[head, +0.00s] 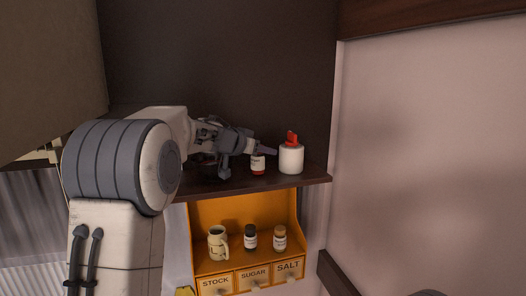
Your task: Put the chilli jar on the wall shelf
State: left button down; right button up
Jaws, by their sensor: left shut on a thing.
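The chilli jar (258,167), small with a pale label and red at its base, is at the wall shelf (310,178), near its front edge. My left arm reaches in from the left, and its gripper (251,157) is shut on the jar, covering its top. The jar looks upright. Its base appears at the level of the shelf board, but I cannot tell whether it touches. My right gripper is not in view.
A white container with a red top (291,159) stands on the shelf just right of the jar. Below, an orange spice rack (240,212) holds a cream mug (217,243) and two small jars (251,238), above drawers labelled STOCK, SUGAR and SALT. A pale wall (430,150) lies right.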

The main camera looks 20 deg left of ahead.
pick_arm(q)
jog(key=c, duration=0.6)
grip_release()
jog(key=shift+f, duration=0.1)
jog(key=shift+r, duration=0.2)
jog(key=b+v, duration=0.1)
jog(key=v, duration=1.1)
